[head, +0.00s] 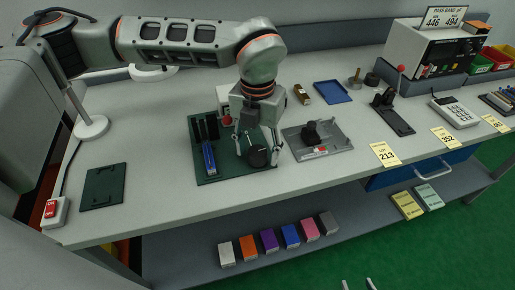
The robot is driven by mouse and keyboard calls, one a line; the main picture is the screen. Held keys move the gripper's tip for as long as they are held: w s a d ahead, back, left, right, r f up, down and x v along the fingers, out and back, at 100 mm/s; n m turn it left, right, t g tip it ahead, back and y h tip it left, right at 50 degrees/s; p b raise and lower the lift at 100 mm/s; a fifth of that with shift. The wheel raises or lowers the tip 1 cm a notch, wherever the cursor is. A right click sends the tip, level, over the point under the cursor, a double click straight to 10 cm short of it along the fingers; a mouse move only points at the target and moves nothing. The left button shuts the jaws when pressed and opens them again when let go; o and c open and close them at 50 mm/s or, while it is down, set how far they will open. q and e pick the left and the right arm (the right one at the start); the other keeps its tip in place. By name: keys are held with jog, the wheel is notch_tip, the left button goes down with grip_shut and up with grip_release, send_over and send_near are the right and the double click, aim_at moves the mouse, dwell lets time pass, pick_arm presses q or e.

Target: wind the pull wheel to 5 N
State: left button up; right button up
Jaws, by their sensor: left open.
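A dark green board (208,178) lies on the bench, left of centre. A black round wheel (257,158) sits at its right front and seems to be the pull wheel. My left gripper (259,158) points down over it, fingers apart on either side; contact cannot be made out. A blue bar in a dark holder (209,157) stands on the board's left part, perhaps the force gauge; no reading is legible. A red knob (227,120) shows behind. Two pale tips at the bottom edge seem to be my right gripper (357,284), mostly out of frame.
A grey plate with a black fixture (337,146) lies close to the right of the board. A dark green plate (103,187) and red switch box (53,211) lie left. A blue tray (332,92) lies behind. Bare bench lies between the left plate and board.

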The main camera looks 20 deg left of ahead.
pick_arm(q)
jog(key=c, duration=1.1)
jog(key=shift+m, duration=0.4)
jog(key=m+p, duration=0.1)
jog(key=m, duration=0.2)
jog(key=shift+m, duration=0.4)
jog(key=m, duration=0.5)
jog(key=shift+p, duration=0.4)
jog(key=o, duration=1.1)
